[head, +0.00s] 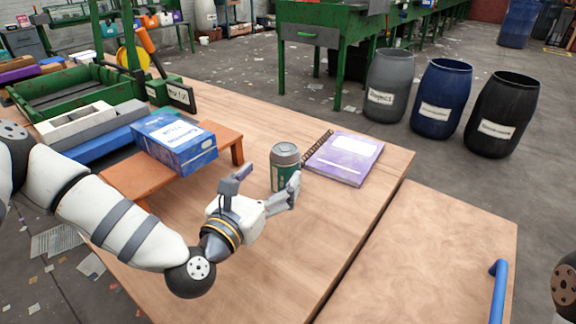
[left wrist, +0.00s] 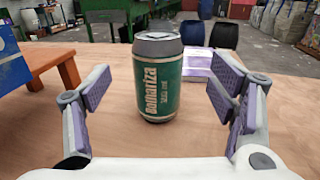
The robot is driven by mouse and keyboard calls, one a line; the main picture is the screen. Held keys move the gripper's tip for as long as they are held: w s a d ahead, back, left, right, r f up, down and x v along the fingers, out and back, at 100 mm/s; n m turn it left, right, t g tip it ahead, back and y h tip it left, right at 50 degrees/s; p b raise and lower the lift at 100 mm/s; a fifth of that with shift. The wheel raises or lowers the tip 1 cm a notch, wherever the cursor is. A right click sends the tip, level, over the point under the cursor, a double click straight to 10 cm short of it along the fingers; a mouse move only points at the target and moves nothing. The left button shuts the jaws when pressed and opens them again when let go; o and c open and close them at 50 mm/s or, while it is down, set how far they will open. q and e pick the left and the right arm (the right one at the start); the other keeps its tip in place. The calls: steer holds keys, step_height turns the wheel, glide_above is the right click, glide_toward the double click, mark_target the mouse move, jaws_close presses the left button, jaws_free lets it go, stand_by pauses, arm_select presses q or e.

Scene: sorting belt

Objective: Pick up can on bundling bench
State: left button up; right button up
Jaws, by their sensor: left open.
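A green can with a silver top and a cream band (head: 284,168) stands upright on the wooden bench (head: 330,225). In the left wrist view the can (left wrist: 157,80) is between the two fingers and a little beyond them, with visible gaps on both sides. My left gripper (head: 266,186) is open and low over the bench, in front of the can. Its fingers also show in the left wrist view (left wrist: 160,100). In the head view a finger hides a little of the can's lower right. My right gripper is not in view.
A purple spiral notebook (head: 345,158) lies just behind the can, to the right. A blue box (head: 175,143) sits on a low orange stand (head: 130,178) to the left. A green crate (head: 70,97) is farther back. The bench front is clear.

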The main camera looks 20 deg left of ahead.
mark_target(278, 167)
arm_select(q)
steer(key=w, duration=0.4)
steer(key=w+d, duration=0.1)
steer(key=w, duration=0.2)
steer(key=shift+f, duration=0.2)
steer(key=shift+a, duration=0.1)
steer(key=c, duration=0.9)
